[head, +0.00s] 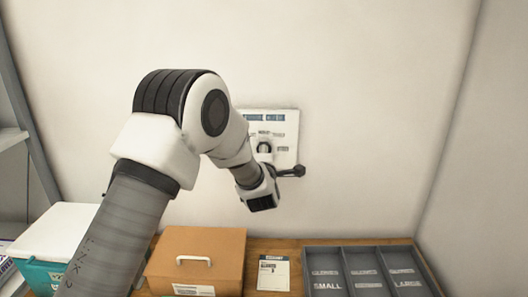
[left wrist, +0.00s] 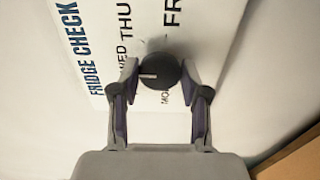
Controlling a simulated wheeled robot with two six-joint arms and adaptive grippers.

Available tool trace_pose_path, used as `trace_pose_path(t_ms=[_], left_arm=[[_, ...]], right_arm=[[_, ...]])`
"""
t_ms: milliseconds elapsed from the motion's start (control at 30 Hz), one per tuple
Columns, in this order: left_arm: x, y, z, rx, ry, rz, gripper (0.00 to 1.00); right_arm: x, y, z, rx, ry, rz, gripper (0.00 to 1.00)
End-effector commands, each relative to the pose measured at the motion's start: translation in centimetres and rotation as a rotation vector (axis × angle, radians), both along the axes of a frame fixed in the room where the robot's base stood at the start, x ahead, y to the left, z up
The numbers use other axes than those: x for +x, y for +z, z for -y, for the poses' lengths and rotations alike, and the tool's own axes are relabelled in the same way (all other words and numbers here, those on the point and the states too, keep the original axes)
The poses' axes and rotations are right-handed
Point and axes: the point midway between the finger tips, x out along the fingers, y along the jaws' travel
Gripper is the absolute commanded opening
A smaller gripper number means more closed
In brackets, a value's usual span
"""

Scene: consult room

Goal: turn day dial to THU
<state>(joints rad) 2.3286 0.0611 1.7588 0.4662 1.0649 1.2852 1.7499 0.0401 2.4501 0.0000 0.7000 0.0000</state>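The day dial (left wrist: 166,66) is a round dark knob with a short pale pointer mark, on a white wall panel headed FRIDGE CHECK. In the left wrist view the panel's lettering runs sideways. The mark points left, toward the heading side, near the lower end of WED; THU stands farther up that row. A finger partly covers the labels there. My left gripper (left wrist: 160,74) has one finger on each side of the dial, and both appear to touch it. In the head view my arm and wrist hide part of the panel (head: 289,120). My right gripper is not in view.
Below the panel is a wooden counter (head: 276,244). On it are a brown box (head: 215,243) with a handle, a printed card (head: 273,273), a grey compartment tray (head: 333,252) and a teal box with a white lid (head: 62,228). The wall right of the panel is bare.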

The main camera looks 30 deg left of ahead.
Motion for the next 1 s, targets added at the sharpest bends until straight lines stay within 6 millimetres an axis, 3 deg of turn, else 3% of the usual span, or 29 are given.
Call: trace_pose_path(t_ms=[467, 1000], left_arm=[[0.1, 0.3, -0.1, 0.073, 0.003, -0.022, 0.11], [0.1, 0.5, -0.1, 0.461, 0.006, -0.206, 0.11]], right_arm=[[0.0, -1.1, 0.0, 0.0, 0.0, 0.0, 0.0], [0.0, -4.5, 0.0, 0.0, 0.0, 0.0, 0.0]])
